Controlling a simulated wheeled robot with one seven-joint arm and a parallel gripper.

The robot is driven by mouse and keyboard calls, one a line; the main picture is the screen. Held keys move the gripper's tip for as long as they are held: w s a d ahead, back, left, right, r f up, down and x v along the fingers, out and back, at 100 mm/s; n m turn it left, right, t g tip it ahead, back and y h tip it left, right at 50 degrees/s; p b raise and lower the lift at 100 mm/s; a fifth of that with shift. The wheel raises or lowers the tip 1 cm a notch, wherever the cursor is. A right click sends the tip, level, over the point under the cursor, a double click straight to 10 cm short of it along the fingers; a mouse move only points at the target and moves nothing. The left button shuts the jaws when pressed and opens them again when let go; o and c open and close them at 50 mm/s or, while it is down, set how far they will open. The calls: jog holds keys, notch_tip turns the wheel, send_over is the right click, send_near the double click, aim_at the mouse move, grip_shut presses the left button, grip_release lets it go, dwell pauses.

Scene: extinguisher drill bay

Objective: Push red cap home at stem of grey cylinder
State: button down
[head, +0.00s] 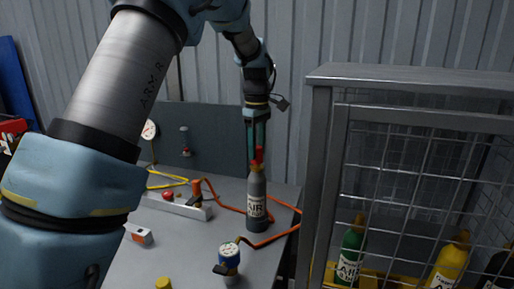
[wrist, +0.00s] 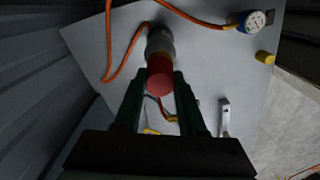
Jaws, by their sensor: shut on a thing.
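The grey cylinder (head: 257,205) stands upright on the grey bench, with an "AIR" label and a yellow-orange collar at its neck. The red cap (head: 259,154) is at the top of its stem. My gripper (head: 257,150) points down from above, with its green fingers shut on the red cap. In the wrist view the red cap (wrist: 160,80) sits between the fingertips (wrist: 157,82), in line with the grey cylinder (wrist: 160,42) beyond it. The cap hides the stem there, so I cannot tell how far down it sits.
An orange hose (head: 268,240) curls around the cylinder's foot. A blue-topped gauge (head: 229,256) stands in front, and a rail with a red knob (head: 168,196) lies to the left. A mesh cage (head: 318,170) with green and yellow cylinders stands close on the right.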

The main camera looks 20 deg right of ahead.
jog(key=shift+f+b, duration=0.35)
jog(key=shift+f, duration=0.45)
dwell(0.4)
jog(key=shift+c, duration=2)
grip_release()
jog(key=shift+r, duration=0.1)
notch_tip(320, 180, up, 11)
jog(key=shift+f+b, duration=0.2)
jog(key=shift+b, duration=0.85)
jog(key=w+a+f+m, duration=0.1)
jog(key=a+f, duration=0.2)
jog(key=a, duration=0.3)
jog(key=a+f+m, duration=0.1)
jog(key=a+f, duration=0.2)
jog(key=a, duration=0.4)
jog(key=s+a+f+m, duration=0.1)
jog(key=s+a+f, duration=0.3)
jog(key=a, duration=0.3)
jog(key=s+a+f+m+t, duration=0.1)
jog(key=s+a+f+m, duration=0.1)
jog(key=s+a+f, duration=0.2)
jog(key=s+a+f+m, duration=0.2)
jog(key=s+a+f, duration=0.2)
jog(key=a, duration=0.6)
jog(key=s, duration=0.2)
jog(key=shift+s+t, duration=0.3)
jog(key=shift+s, duration=0.1)
jog(key=shift+f, duration=0.1)
